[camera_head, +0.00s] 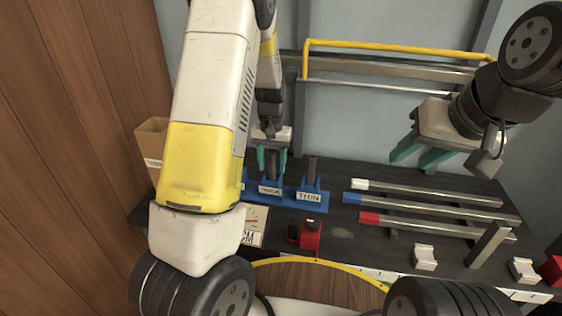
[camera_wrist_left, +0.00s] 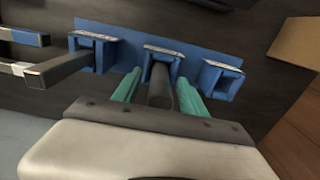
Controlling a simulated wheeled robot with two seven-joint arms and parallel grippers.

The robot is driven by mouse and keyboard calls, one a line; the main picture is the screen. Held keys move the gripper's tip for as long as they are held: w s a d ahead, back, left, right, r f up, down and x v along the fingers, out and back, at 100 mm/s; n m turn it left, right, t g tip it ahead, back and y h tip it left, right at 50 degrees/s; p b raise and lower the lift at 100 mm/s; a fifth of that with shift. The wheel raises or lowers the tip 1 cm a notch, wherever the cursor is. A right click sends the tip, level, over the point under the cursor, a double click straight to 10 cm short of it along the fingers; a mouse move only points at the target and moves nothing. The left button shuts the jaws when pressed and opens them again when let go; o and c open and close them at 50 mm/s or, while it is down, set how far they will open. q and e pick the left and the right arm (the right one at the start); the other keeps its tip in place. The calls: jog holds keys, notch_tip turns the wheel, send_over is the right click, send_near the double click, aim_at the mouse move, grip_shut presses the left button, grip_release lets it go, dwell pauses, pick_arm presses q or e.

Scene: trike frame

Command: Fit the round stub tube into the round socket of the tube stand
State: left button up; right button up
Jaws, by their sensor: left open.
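The blue tube stand (camera_head: 312,207) is on the dark bench, with labels THICK and THIN and a left end hidden behind my left arm. A dark round-looking stub tube (camera_wrist_left: 160,86) stands in its middle socket (camera_wrist_left: 160,53), upright as far as I can see; its seating depth is unclear. A square-looking tube (camera_wrist_left: 58,70) stands in the neighbouring socket; the other end socket (camera_wrist_left: 222,83) looks empty. My left gripper (camera_head: 268,160) is open, its teal fingers on either side of the middle tube. My right gripper (camera_head: 421,157) is open and empty, above the bench at right.
Long bars with white, blue and red ends (camera_head: 430,205) lie right of the stand. A red block (camera_head: 306,236), a gauge card (camera_head: 255,226) and white blocks (camera_head: 424,257) are nearer the front. A brown box (camera_head: 152,145) stands at left. A yellow rail (camera_head: 400,46) runs behind.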

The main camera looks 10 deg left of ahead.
pick_arm(q)
grip_shut()
dwell(0.4)
